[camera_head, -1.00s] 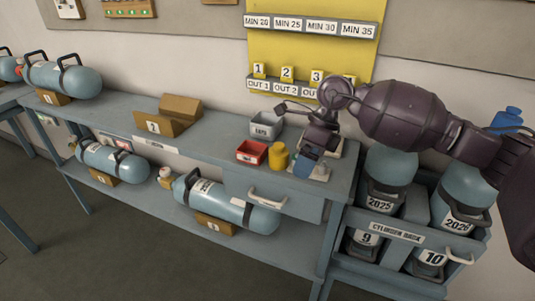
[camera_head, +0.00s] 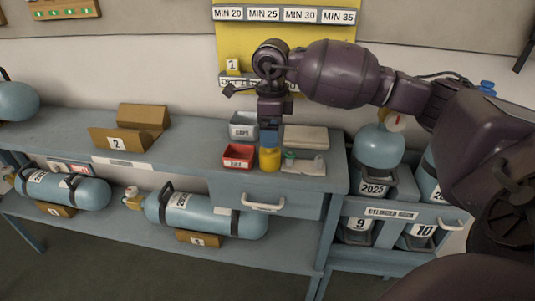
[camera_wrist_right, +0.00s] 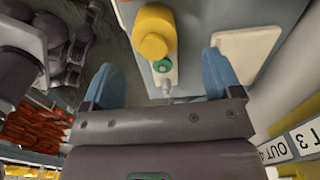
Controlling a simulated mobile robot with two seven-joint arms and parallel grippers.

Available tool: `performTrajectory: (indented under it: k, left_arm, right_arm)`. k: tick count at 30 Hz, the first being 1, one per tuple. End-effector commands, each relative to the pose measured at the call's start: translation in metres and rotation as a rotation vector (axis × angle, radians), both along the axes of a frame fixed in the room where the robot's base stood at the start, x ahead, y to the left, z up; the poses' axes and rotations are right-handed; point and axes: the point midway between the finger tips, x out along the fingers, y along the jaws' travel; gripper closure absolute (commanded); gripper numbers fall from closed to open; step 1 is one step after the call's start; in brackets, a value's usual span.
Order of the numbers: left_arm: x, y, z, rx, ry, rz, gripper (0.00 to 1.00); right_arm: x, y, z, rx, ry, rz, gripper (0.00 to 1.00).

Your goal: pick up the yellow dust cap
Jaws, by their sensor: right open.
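The yellow dust cap (camera_head: 269,160) is a short yellow cylinder on the blue-grey bench top, just right of the red bin. In the right wrist view the yellow cap (camera_wrist_right: 155,32) shows at the top, beyond the fingertips and roughly in line with the gap between them. My right gripper (camera_head: 269,138) points down just above the cap, its blue fingertips hiding part of the cap's top. My left gripper is not in view.
A red bin (camera_head: 238,156) stands close left of the cap, with a grey bin marked CAPS (camera_head: 243,125) behind. A cylinder rack (camera_head: 391,212) stands right.

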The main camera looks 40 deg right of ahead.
Motion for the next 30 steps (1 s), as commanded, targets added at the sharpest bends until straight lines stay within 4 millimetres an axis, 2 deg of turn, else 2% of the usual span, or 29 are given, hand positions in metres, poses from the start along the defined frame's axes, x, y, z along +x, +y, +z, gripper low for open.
performTrajectory:
  k: [1, 3, 11, 20, 29, 30]
  left_arm:
    - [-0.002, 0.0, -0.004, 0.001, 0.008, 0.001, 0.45]
    - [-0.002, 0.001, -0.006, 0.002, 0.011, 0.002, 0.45]
    - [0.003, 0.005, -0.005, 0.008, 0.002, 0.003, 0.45]
    - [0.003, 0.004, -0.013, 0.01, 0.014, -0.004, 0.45]
    - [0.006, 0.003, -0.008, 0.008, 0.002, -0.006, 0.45]
    - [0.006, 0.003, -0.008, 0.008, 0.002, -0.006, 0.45]
  right_arm:
    - [0.0, 0.0, -0.013, 0.002, 0.008, 0.001, 0.16]
    - [0.0, 0.001, -0.022, 0.002, 0.007, 0.001, 0.16]
    - [-0.001, 0.002, -0.036, 0.002, 0.003, 0.001, 0.16]
    - [-0.003, 0.007, -0.076, 0.002, 0.006, 0.001, 0.16]
    - [-0.002, 0.007, -0.078, 0.001, 0.0, 0.001, 0.16]
    - [-0.002, 0.007, -0.078, 0.001, 0.0, 0.001, 0.22]
